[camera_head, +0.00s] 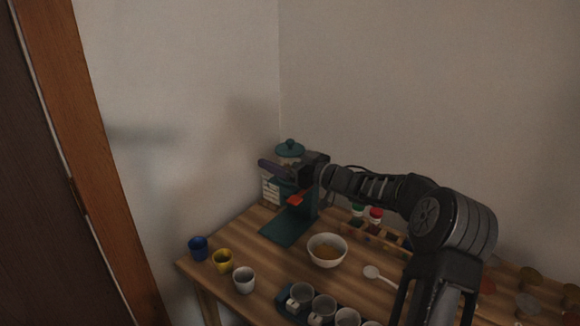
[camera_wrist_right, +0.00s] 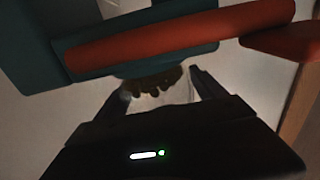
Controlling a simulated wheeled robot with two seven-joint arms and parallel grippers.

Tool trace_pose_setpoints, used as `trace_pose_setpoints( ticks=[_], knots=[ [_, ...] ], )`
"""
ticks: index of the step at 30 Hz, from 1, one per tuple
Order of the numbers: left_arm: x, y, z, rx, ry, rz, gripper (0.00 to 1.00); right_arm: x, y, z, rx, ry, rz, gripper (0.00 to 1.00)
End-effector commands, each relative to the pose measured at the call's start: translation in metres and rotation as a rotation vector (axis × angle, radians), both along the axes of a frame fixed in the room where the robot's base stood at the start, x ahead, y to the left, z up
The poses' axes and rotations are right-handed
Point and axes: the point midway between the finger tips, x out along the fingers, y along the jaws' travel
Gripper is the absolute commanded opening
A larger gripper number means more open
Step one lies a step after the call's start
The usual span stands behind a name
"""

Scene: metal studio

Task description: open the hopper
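The teal coffee machine (camera_head: 290,222) stands at the back left of the table. Its clear hopper (camera_head: 290,161) has a teal knobbed lid (camera_head: 290,148) seated on top. My right gripper (camera_head: 280,168) is in front of the hopper, just below the lid, and hides part of it. In the right wrist view my gripper's fingers (camera_wrist_right: 162,92) are spread apart, with the clear hopper and dark beans (camera_wrist_right: 152,84) showing beyond the gap. I cannot tell whether a finger touches it. An orange part (camera_wrist_right: 180,35) of the machine crosses the top of that view. My left gripper is not in view.
Blue (camera_head: 198,248), yellow (camera_head: 223,261) and white (camera_head: 244,280) cups line the table's left edge. A white bowl (camera_head: 327,250) with brown contents, a white spoon (camera_head: 378,273) and several mugs (camera_head: 323,308) are in front. Walls stand close behind the machine.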

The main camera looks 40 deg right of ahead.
Motion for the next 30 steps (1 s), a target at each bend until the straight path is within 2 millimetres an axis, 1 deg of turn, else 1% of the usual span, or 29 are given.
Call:
trace_pose_setpoints(
  ticks=[1,2,24,30],
  knots=[
    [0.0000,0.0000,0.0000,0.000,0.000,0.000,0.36,0.0000,0.0000,0.0000,0.000,0.000,0.000,0.75],
    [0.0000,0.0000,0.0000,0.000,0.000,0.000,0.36,0.0000,0.0000,0.0001,0.000,0.000,0.000,0.73],
    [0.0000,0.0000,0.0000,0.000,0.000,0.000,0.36,-0.0001,-0.0001,0.0001,0.000,0.000,0.000,0.12],
    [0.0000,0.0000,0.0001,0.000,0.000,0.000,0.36,0.0001,0.0000,0.0012,0.000,-0.002,0.000,0.11]
  ],
)
